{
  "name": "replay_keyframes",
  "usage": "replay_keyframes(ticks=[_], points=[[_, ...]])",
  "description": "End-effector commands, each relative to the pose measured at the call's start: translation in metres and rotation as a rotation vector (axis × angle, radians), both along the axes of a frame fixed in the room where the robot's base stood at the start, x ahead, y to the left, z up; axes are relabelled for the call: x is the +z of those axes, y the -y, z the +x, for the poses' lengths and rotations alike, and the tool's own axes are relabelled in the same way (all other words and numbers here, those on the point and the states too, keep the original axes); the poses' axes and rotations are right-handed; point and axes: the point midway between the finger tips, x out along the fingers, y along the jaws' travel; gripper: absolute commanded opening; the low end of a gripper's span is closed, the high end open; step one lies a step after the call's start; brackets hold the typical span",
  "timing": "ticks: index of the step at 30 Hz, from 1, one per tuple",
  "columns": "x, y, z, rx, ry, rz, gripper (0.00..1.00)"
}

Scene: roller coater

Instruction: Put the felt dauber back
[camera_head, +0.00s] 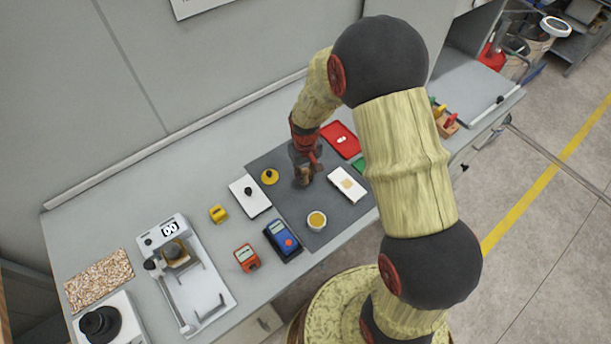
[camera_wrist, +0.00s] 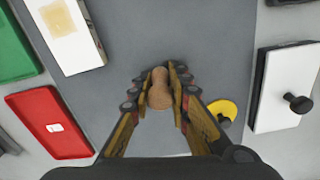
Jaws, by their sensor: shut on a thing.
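My gripper (camera_wrist: 160,78) is shut on a brown, rounded, wood-like piece, apparently the felt dauber (camera_wrist: 160,90), seen from above in the wrist view. Its lower end is hidden, and I cannot tell whether it touches the mat. In the head view my gripper (camera_head: 304,176) is over the upper part of the dark grey mat (camera_head: 331,217), between a yellow disc with a black knob (camera_head: 270,177) and a white block with a tan patch (camera_head: 347,184). The disc also shows just right of the fingers in the wrist view (camera_wrist: 226,107).
A red tray (camera_head: 341,139) and a partly hidden green tray (camera_head: 358,171) lie beyond my gripper. A yellow-filled cup (camera_head: 317,220) stands on the mat. A white slab with black knob (camera_head: 250,197), blue meter (camera_head: 282,241) and coater (camera_head: 187,276) are leftward. The mat's middle is clear.

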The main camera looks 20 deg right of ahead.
Motion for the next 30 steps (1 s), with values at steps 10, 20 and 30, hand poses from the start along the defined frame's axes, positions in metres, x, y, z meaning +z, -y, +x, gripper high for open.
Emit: replay_keyframes(ticks=[10, 20, 30], points=[[-0.002, 0.0, 0.0, 0.0, -0.001, 0.0, 0.34], [-0.001, 0.0, 0.0, 0.0, 0.0, 0.0, 0.37], [0.046, 0.0, 0.001, 0.0, 0.004, 0.0, 0.37]])
